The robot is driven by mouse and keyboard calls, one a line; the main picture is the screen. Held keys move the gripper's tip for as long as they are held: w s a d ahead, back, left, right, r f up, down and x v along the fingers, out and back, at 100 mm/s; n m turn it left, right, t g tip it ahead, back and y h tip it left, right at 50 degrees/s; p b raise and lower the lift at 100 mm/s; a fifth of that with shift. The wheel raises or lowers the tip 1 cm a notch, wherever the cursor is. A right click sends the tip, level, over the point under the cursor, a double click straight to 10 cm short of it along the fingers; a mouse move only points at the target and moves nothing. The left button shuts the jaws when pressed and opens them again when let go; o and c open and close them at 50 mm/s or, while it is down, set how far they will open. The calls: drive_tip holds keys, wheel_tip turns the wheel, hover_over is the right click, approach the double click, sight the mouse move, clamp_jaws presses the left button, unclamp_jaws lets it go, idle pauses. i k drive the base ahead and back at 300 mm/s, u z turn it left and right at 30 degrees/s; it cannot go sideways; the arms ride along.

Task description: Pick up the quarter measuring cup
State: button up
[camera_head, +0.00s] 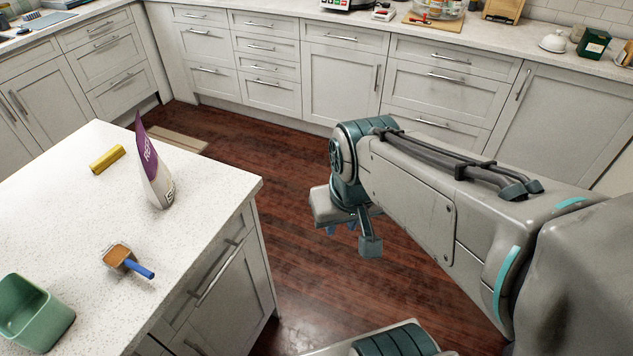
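A small measuring cup (115,258) with a brown-orange bowl and a blue handle lies on the white speckled island counter (70,220) at the left. Its handle points to the lower right, towards the counter's edge. I cannot read a size on it. My gripper (341,227) hangs over the floor to the right of the island, well apart from the cup.
A white and purple bag (154,175) stands upright near the island's far right corner. A yellow cylinder (107,159) lies behind the cup, and a green container (38,318) stands in front left. Wooden floor (300,185) separates the island from the back cabinets.

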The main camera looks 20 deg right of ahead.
sight(117, 256)
drive_tip(key=u, duration=1.55)
